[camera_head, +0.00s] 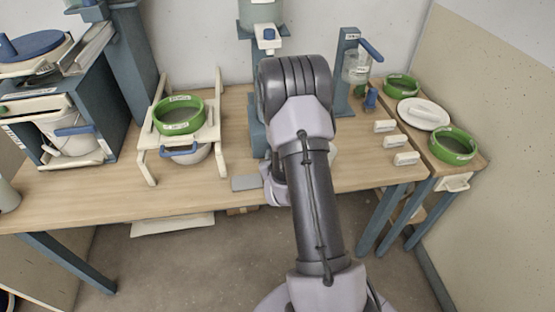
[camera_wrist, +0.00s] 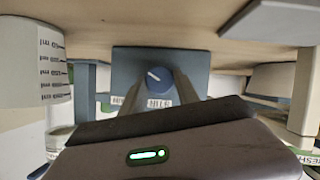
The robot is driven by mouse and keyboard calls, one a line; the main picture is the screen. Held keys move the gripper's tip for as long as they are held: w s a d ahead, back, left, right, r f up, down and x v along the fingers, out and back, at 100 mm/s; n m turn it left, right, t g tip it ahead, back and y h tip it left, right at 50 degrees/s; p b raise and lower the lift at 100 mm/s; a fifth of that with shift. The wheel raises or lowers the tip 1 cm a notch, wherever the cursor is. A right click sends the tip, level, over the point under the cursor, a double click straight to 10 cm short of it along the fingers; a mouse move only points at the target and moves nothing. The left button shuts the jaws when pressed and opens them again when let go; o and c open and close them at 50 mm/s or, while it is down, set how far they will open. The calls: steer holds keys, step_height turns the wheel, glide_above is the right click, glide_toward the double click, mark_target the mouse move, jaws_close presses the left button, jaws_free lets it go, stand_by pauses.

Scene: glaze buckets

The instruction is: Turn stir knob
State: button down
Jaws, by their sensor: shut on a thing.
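The stir knob (camera_wrist: 156,74) is a round dark blue dial with a white pointer line, on the front of a blue-grey box (camera_wrist: 190,62). It shows in the wrist view, where the pointer is slanted. My gripper (camera_wrist: 160,82) is in front of the box, shut on the knob with a finger on either side. Part of a small white label (camera_wrist: 158,103) on the box shows between the fingers. In the head view my own arm hides the knob and the gripper; only part of the blue-grey stand (camera_head: 258,140) shows beside it.
Left of the arm, a cream rack (camera_head: 150,165) holds a green-rimmed bowl (camera_head: 180,116). Right of it stand a blue dispenser stand (camera_head: 343,75), white blocks (camera_head: 392,142) and green bowls (camera_head: 452,145). A white graduated container (camera_wrist: 35,60) is near in the wrist view.

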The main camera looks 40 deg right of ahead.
steer(key=n+b, duration=0.1)
steer(key=n+h+b, duration=0.1)
steer(key=b, duration=0.1)
steer(key=shift+w+a+f+g, duration=0.15)
steer(key=shift+f+g, duration=0.1)
steer(key=shift+g, duration=0.15)
steer(key=shift+a+n+h+b, duration=0.1)
steer(key=shift+n+h+b, duration=0.6)
steer(key=shift+n+h, duration=0.2)
steer(key=shift+r+n+h, duration=0.1)
steer(key=shift+n+h, duration=0.4)
steer(key=shift+n, duration=0.5)
steer(key=shift+n+h, duration=0.8)
steer(key=shift+n, duration=0.6)
steer(key=c, duration=0.9)
jaws_free()
